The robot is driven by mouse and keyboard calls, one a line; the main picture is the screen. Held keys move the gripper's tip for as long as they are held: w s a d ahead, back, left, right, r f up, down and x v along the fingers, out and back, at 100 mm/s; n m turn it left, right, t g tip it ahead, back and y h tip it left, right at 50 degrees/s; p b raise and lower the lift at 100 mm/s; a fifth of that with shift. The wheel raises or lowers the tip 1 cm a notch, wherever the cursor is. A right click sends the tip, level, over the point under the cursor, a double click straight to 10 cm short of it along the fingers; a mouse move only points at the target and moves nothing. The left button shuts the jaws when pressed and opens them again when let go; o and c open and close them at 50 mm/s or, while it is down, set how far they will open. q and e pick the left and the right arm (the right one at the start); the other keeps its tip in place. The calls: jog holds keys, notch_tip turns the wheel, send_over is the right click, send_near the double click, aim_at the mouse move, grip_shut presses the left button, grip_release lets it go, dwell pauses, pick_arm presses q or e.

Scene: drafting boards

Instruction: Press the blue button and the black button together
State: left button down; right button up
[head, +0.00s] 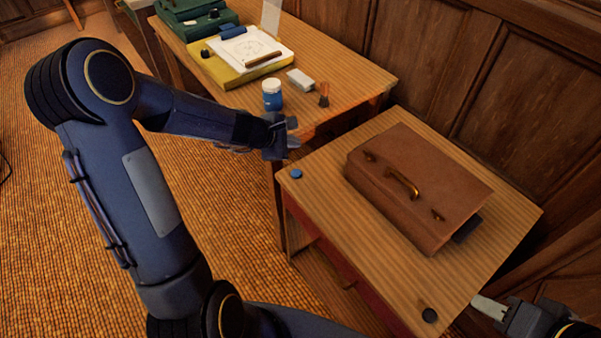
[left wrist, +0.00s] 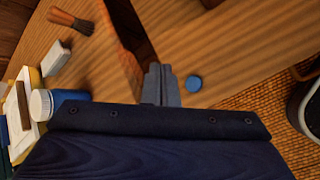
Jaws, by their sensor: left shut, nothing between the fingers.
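The blue button (head: 296,174) sits near the far left corner of the nearer wooden desk. It also shows in the left wrist view (left wrist: 193,84), just right of my fingertips. The black button (head: 429,315) sits near the front right corner of the same desk. My left gripper (head: 294,142) is shut and empty, in the air beyond the blue button and apart from it; its fingers also show in the left wrist view (left wrist: 161,84). My right gripper (head: 488,307) comes in at the lower right, its fingers together, to the right of the black button and apart from it.
The farther desk (head: 350,78) holds a blue jar with a white lid (head: 272,95), a white block (head: 300,79), a brush (head: 324,96) and a yellow board (head: 228,74). Wooden panels line the back.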

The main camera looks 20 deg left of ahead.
pick_arm(q)
jog(key=shift+w+a+f+n, duration=0.1)
jog(key=shift+a+f+n, duration=0.1)
jog(key=shift+f+n, duration=0.25)
jog(key=shift+f, duration=0.15)
jog(key=b, duration=0.7)
send_over(293, 174)
notch_tip(293, 174, down, 8)
jog(key=shift+r, duration=0.2)
jog(key=shift+f+b, duration=0.5)
jog(key=shift+b, duration=0.25)
jog(key=shift+f, duration=0.1)
dwell(0.6)
jog(key=shift+f+b, duration=0.3)
jog(key=shift+b, duration=0.2)
